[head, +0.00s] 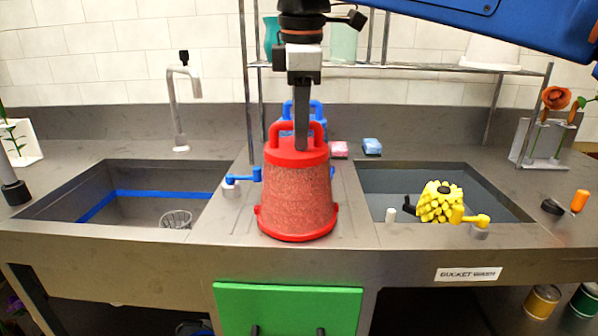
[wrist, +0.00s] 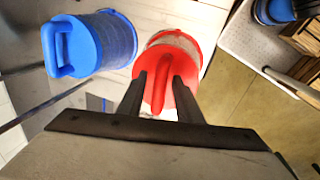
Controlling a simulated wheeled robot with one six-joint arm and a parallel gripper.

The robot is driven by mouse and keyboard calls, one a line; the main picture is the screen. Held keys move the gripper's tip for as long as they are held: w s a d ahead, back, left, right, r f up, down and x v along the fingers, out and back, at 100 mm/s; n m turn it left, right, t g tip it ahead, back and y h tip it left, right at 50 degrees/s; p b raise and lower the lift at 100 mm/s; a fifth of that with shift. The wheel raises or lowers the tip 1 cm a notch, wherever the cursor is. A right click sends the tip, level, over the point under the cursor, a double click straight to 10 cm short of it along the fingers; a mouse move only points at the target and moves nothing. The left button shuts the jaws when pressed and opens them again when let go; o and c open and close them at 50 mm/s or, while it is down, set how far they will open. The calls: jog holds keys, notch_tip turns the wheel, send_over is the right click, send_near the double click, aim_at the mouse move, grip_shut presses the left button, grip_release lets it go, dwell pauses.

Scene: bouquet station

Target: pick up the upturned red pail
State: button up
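The red pail (head: 297,195) stands upside down on the counter strip between two sinks, its wide rim down and a red loop handle on top. In the wrist view the red pail (wrist: 178,48) lies just beyond my fingers. My gripper (head: 301,145) points straight down at the handle in the head view. In the wrist view my gripper (wrist: 160,78) is open, with one finger on each side of the handle. A gap shows between the fingertips, and I cannot tell whether either finger touches the handle.
A blue pail (wrist: 100,42) stands close behind the red one, partly hidden in the head view (head: 289,126). Blue (head: 243,174) and yellow (head: 470,217) taps flank the strip. Yellow flowers (head: 440,201) sit at the right sink. A wire shelf (head: 400,68) rises behind.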

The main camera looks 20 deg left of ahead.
grip_shut()
jog(key=shift+r, duration=0.15)
